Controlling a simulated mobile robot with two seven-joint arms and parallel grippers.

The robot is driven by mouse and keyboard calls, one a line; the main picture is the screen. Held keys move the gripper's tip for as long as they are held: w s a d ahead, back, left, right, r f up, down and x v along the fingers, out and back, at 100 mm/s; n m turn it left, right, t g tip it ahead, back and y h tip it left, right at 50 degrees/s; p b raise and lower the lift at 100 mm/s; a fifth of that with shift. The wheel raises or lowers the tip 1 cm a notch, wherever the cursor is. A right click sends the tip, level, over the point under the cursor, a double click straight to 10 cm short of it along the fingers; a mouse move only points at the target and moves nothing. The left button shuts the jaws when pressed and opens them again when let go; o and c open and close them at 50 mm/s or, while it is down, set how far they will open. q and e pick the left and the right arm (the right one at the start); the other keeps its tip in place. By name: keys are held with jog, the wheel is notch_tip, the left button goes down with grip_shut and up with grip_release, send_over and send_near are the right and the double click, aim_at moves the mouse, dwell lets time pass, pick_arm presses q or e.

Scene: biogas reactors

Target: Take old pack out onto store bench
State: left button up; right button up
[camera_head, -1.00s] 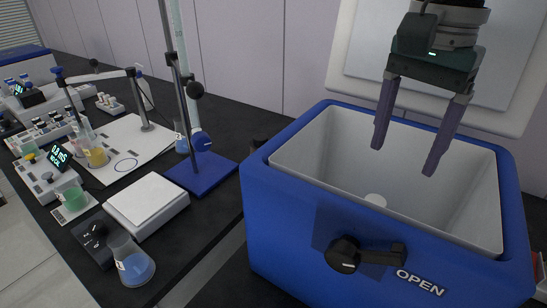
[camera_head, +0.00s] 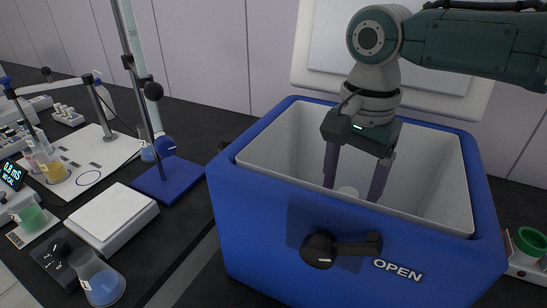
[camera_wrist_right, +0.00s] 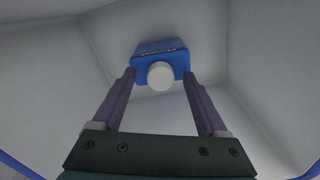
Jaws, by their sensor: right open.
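A blue pack (camera_wrist_right: 150,48) with a round white cap (camera_wrist_right: 160,76) stands inside the blue cooler box (camera_head: 262,226). My right gripper (camera_head: 353,192) points down into the open box. In the right wrist view the gripper (camera_wrist_right: 160,74) is open, and I cannot tell whether the fingers touch the pack. My left gripper is not in view.
The box lid (camera_head: 305,52) stands open behind it, and the front latch (camera_head: 340,247) reads OPEN. The box walls surround my fingers. On the dark bench at left are a white plate device (camera_head: 113,212), a flask (camera_head: 98,280) and a burette stand (camera_head: 168,182). A green-topped item (camera_head: 531,240) stands at right.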

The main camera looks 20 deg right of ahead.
grip_shut()
dwell(0.5)
dwell(0.8)
